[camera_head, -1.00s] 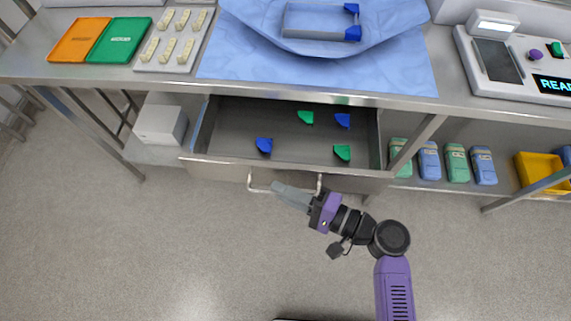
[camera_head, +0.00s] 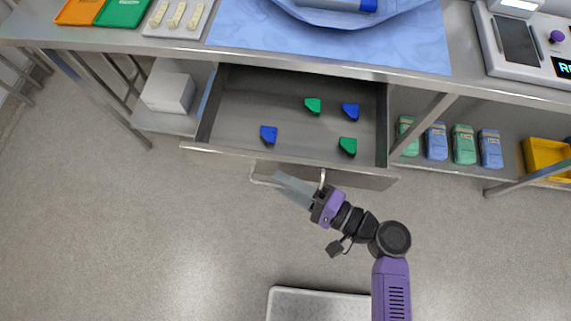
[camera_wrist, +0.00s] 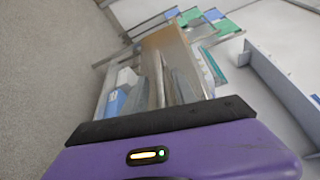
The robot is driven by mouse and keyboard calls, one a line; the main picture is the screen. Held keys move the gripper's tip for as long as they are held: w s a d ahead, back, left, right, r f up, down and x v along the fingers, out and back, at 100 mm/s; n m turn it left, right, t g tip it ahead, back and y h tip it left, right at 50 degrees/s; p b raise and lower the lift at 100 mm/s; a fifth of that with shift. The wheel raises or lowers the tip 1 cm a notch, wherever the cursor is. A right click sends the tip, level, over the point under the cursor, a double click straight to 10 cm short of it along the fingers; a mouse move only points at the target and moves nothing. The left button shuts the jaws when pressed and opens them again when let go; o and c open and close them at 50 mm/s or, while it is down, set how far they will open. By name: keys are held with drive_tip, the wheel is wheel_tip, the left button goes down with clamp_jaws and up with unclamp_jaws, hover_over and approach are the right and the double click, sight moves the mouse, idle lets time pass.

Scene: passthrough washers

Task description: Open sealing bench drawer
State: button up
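The sealing bench drawer (camera_head: 230,150) is pulled well out from under the steel bench. Inside lie two blue pieces (camera_head: 268,134) (camera_head: 351,111) and two green pieces (camera_head: 313,105) (camera_head: 347,146), spaced apart on its floor. Its bar handle (camera_head: 262,181) sticks out from the front panel. My gripper (camera_head: 284,182) is at this handle, its grey fingers across the bar and close together. They look shut on it, though the exact contact is small in the head view. In the wrist view, the fingers (camera_wrist: 168,85) point toward the drawer front.
On the bench (camera_head: 150,40) are orange and green trays, a blue sheet (camera_head: 330,45) and a device (camera_head: 520,45). A white box (camera_head: 168,92) and a yellow bin (camera_head: 545,155) sit on the shelf below, with several green and blue packs.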

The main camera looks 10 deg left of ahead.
drive_tip(key=v, duration=0.7)
drive_tip(key=shift+s+d+b, duration=0.15)
drive_tip(key=shift+d+b, duration=0.2)
drive_tip(key=shift+b, duration=0.05)
idle(0.5)
